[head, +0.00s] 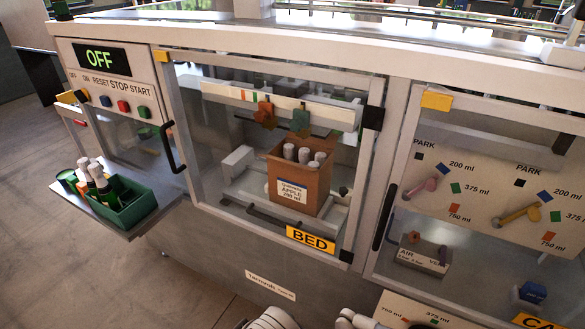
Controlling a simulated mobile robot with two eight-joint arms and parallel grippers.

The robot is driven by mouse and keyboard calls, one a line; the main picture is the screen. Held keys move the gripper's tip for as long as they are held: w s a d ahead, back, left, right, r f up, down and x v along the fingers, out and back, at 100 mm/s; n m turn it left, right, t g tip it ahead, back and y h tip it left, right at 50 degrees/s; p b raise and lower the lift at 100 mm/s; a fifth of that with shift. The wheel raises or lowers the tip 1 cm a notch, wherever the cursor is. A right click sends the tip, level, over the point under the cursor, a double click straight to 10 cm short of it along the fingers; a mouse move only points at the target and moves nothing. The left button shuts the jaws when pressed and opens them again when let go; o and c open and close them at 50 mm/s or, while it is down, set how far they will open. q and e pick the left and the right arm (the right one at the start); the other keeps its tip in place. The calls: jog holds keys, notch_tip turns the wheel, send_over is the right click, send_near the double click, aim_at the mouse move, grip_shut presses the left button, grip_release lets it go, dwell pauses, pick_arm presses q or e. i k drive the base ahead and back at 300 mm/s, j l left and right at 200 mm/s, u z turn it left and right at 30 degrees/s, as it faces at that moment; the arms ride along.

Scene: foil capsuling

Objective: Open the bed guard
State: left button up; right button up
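The bed guard (211,224) is a clear panel in a light metal frame, with a yellow BED label (310,239) at its lower right. It looks closed, flush with the machine front. A black bar handle (172,147) stands at its left edge. Black blocks sit at its right edge, one near the top (373,117). Behind the panel, a brown APPLE carton (300,181) holds several pale-capped bottles. Only white parts of my arms show at the bottom edge; neither gripper's fingers are in view.
A control panel (110,78) reads OFF, with several coloured buttons. A green crate (124,209) of bottles stands on a shelf at the left, near the handle. Another clear guard with a black handle (384,203) covers the right bay. Floor is open at the lower left.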

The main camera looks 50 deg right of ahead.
aim_at(373, 112)
jog(key=z, duration=1.5)
